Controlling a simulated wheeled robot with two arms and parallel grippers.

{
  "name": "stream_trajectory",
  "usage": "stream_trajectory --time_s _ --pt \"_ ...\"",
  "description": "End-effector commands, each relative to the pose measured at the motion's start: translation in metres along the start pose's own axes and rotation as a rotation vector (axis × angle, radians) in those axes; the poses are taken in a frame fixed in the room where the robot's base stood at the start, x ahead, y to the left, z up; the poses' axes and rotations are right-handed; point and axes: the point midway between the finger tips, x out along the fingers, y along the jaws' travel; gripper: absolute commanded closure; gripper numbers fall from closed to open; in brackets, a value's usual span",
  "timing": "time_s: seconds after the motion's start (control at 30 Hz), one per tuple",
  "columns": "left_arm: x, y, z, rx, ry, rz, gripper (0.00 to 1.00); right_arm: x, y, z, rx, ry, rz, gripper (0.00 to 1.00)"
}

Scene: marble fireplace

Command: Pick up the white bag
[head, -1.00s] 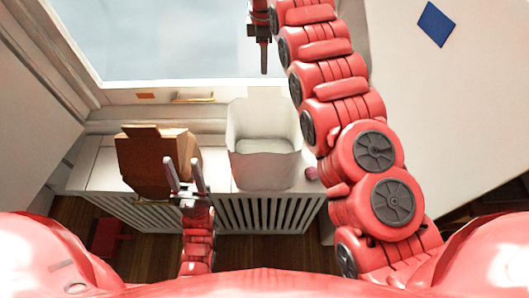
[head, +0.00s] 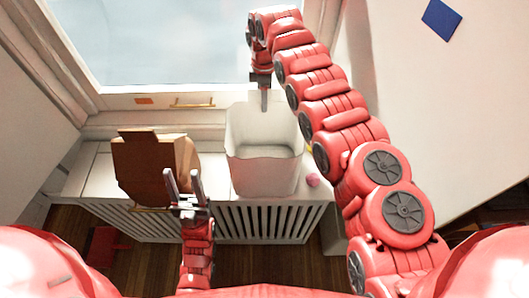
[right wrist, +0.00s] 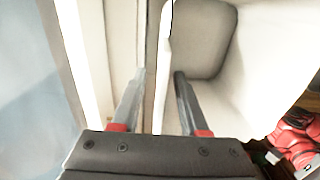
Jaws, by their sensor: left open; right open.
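The white bag (head: 265,172) stands upright and open-topped on the white slatted ledge, right of a brown bag. Its pale inside fills much of the right wrist view (right wrist: 205,40). My right gripper (head: 264,106) points down at the bag's back rim. In the right wrist view the open right gripper (right wrist: 160,74) has one finger on each side of the rim's edge line, one over the inside; whether they touch it I cannot tell. My left gripper (head: 182,173) is open and empty, in front of the brown bag.
The brown bag (head: 150,165) stands on the ledge (head: 90,180) at left. A small pink round object (head: 313,180) lies right of the white bag. A window (head: 170,45) with a sill is behind. A white surface with a blue diamond (head: 440,19) is at right.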

Motion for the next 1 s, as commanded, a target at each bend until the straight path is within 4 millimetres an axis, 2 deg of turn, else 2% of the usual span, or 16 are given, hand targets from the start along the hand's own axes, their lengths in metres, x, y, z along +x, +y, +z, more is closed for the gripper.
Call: stream_trajectory --time_s 0.1,0.27,0.5,1.0 --pt "0.0036 -0.0002 -0.0006 0.0 0.0 0.0 0.5 0.0072 0.0006 0.0004 0.0 0.0 0.003 0.56" --pt "0.0023 -0.0001 -0.0004 0.0 0.0 0.0 0.5 0.0074 0.001 0.0003 0.0 0.0 0.004 0.56" --pt "0.0023 -0.0001 -0.0004 0.0 0.0 0.0 0.5 0.0073 0.0009 0.0002 0.0 0.0 0.004 0.99" --pt "0.0023 -0.0001 -0.0004 0.0 0.0 0.0 0.5 0.0071 0.0008 0.0002 0.0 0.0 0.004 1.0"
